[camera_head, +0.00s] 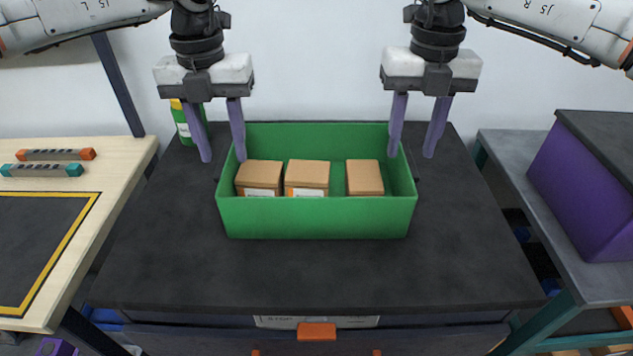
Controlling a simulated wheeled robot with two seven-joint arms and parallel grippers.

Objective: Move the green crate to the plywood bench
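The green crate (318,218) stands upright on a dark-topped table in the middle of the view. It holds three brown boxes (306,174). My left gripper (224,158) is open, with its purple fingers pointing down at the crate's left end. My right gripper (411,155) is open at the crate's right end. For each gripper, one finger appears near the end wall and the other lies outside it; contact is unclear. The plywood bench (112,192) is at the left, with a dark mat (40,245) edged in yellow.
Two bars with orange (88,154) and teal (75,170) ends lie on the bench's back part. A green bottle (183,125) stands behind my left gripper. A grey shelf (545,215) at the right bears a purple box (580,195). The dark tabletop (310,278) is clear in front.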

